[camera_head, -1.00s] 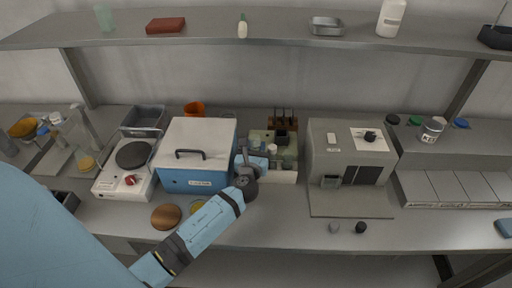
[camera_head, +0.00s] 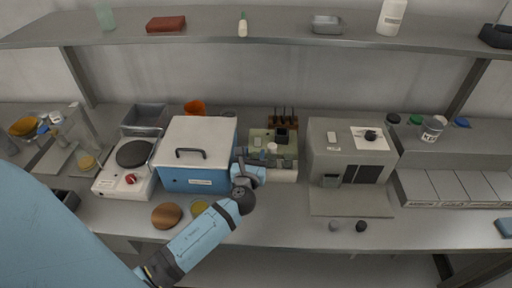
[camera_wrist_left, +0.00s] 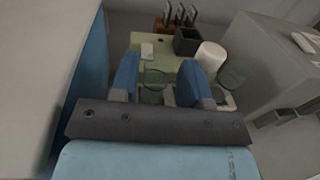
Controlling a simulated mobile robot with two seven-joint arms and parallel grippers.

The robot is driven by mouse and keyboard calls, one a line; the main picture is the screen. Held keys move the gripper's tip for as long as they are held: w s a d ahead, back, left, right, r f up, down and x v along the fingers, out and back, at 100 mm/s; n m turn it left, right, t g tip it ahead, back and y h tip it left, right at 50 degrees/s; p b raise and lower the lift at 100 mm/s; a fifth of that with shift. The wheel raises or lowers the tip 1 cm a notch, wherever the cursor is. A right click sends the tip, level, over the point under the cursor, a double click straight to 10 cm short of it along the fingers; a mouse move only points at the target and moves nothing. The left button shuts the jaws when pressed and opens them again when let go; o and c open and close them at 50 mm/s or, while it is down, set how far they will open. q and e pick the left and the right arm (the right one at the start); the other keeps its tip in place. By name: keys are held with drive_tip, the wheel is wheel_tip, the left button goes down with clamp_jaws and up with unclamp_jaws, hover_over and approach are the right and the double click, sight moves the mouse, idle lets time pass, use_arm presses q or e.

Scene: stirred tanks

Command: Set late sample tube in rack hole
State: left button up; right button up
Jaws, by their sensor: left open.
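My left gripper (camera_head: 268,158) is over the front part of the green tray (camera_head: 258,134), right of the blue-and-white box. In the left wrist view its two blue fingers (camera_wrist_left: 160,80) are spread apart, with nothing clearly held between them. Clear round glass rims (camera_wrist_left: 153,79) show beyond and between the fingers. I cannot tell whether one is the late sample tube. A brown rack (camera_head: 284,123) with several dark upright pieces stands at the back of the tray. The gripper hides part of the tray's front. My right gripper is not in view.
A white cylinder (camera_wrist_left: 209,57) and a dark open box (camera_wrist_left: 187,41) stand close beyond the right finger. The blue-and-white box (camera_head: 198,154) is close on the left, a grey instrument (camera_head: 345,150) on the right. Bench is free in front of the tray.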

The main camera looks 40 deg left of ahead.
use_arm(q)
drive_tip(key=v, duration=0.7)
drive_tip(key=shift+s+b, duration=0.25)
drive_tip(key=shift+b, duration=0.15)
drive_tip(key=shift+d, duration=0.1)
